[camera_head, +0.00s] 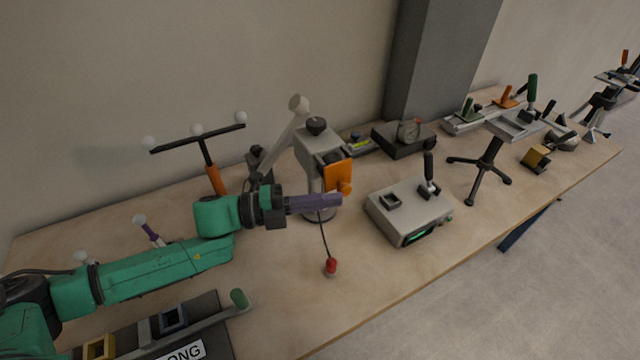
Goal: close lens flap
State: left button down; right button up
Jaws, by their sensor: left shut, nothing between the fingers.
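The lens flap (337,174) is an orange plate with a small orange knob, on the front of a grey box-shaped camera (318,142) on a stand at the middle of the bench. The flap looks swung out, with a dark part of the camera front showing beside its upper edge. My left arm is green and comes in from the left. My left gripper (336,200) has purple fingers, shut and empty, with the tips just below the flap and its knob. I cannot tell whether they touch. My right gripper is out of view.
A grey control box (410,212) with a black lever stands to the right. A red push button (330,266) on a cable lies in front. A T-shaped marker stand (207,160) is behind my arm. Bare bench lies between the button and control box.

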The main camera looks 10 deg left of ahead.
aim_at(338, 187)
pick_arm(q)
jog(key=shift+w+a, duration=0.7)
jog(key=shift+w, duration=0.05)
jog(key=shift+w+a+f+m+b, duration=0.25)
jog(key=shift+w+f+m+b, duration=0.05)
jog(key=shift+w+b, duration=0.05)
jog(key=shift+w+a+r+m, duration=0.25)
jog(key=shift+r+m, duration=0.05)
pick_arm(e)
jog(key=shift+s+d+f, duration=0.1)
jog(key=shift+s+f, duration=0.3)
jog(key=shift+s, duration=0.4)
